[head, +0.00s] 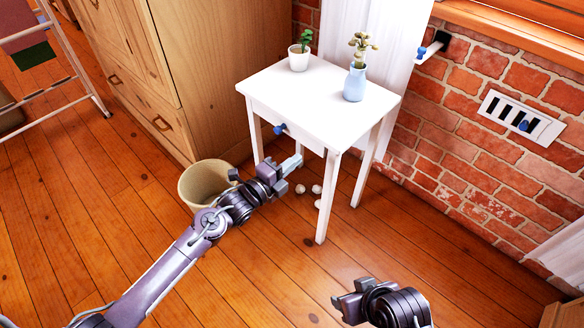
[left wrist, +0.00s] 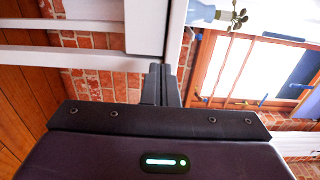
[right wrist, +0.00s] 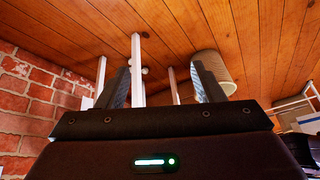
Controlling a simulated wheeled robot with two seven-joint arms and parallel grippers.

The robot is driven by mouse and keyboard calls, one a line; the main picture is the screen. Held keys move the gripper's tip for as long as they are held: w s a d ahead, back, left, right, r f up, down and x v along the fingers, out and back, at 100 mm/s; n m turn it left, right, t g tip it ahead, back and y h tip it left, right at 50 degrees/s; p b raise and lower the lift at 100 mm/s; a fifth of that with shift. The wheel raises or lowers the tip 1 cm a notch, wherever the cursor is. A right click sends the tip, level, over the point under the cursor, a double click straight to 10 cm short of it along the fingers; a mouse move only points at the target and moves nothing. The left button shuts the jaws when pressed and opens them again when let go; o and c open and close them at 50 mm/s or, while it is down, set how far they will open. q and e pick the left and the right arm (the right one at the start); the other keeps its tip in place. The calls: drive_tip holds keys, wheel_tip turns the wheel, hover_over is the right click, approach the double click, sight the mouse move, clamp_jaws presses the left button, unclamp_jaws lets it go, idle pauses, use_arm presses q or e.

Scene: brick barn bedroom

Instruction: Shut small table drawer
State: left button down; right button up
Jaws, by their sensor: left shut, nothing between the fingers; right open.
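The small white table (head: 322,98) stands against the brick wall in the head view. Its drawer front (head: 300,135) has a blue knob (head: 279,129) and looks about flush with the table frame; a small gap cannot be ruled out. My left gripper (head: 294,164) is shut and empty, in front of the table and below the knob in the head view. In the left wrist view its fingers (left wrist: 161,84) point at a white table part (left wrist: 146,28); contact cannot be told. My right gripper (head: 350,294) is open and empty, low in front of the table; its spread fingers show in the right wrist view (right wrist: 160,86).
A potted plant (head: 299,58) and a blue vase (head: 354,84) stand on the tabletop. A beige bin (head: 204,182) is left of the table, beside a wooden cabinet (head: 215,65). Several pale balls (head: 316,189) lie under the table. Floor in front is clear.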

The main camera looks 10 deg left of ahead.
use_arm(q)
drive_tip(key=p+v, duration=0.1)
drive_tip(key=v, duration=0.9)
drive_tip(key=shift+p, duration=0.3)
use_arm(e)
drive_tip(key=shift+s+d+r+g+h, duration=0.1)
drive_tip(key=shift+s+d+g+h, duration=0.15)
drive_tip(key=shift+d, duration=0.3)
drive_tip(key=shift+s+d+g+h, duration=0.15)
drive_tip(key=shift+d+g, duration=0.1)
drive_tip(key=shift+d, duration=0.3)
